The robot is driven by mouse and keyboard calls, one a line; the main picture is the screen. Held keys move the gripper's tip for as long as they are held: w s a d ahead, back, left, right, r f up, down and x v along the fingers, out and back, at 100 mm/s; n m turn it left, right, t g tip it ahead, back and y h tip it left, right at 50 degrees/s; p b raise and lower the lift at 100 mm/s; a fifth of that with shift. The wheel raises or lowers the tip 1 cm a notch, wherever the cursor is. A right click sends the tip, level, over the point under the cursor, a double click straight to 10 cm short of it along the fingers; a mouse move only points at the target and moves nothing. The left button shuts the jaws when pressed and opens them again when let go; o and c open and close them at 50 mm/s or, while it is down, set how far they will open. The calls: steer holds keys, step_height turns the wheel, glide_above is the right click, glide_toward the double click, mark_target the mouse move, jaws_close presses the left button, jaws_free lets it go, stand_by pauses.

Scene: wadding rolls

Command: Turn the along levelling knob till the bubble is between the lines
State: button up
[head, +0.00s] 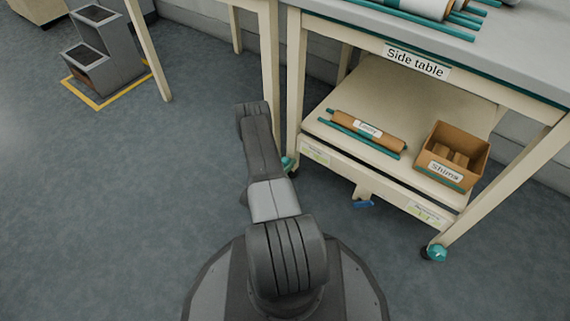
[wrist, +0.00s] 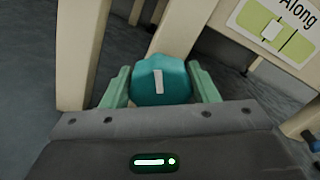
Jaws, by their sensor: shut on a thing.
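The teal along levelling knob (wrist: 160,84), with a white mark standing almost upright on its face, is at the foot of a cream table leg in the wrist view. My gripper (wrist: 163,90) is shut on it, one green finger at each side. The along level (wrist: 254,17) is a pale green plate at the upper right, partly cut off. Its white bubble (wrist: 270,30) is toward the left, seemingly at the left line, with the right line clear of it. In the head view my arm hides the gripper, and a bit of teal knob (head: 289,163) shows beside it.
The side table (head: 416,64) has a lower shelf with a labelled roll (head: 368,129) and a shims box (head: 455,151). Another teal knob (head: 437,252) is at its right front foot. Grey steps (head: 104,55) stand far left. The floor at left is clear.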

steer(key=shift+n, duration=1.9)
steer(key=shift+a, duration=0.1)
steer(key=o, duration=0.9)
steer(key=shift+o, duration=0.2)
steer(key=p+v, duration=0.4)
steer(key=v, duration=0.9)
steer(key=shift+s+a, duration=0.25)
steer(key=shift+s, duration=0.05)
steer(key=shift+f, duration=0.1)
steer(key=b+x, duration=0.4)
steer(key=x, duration=1)
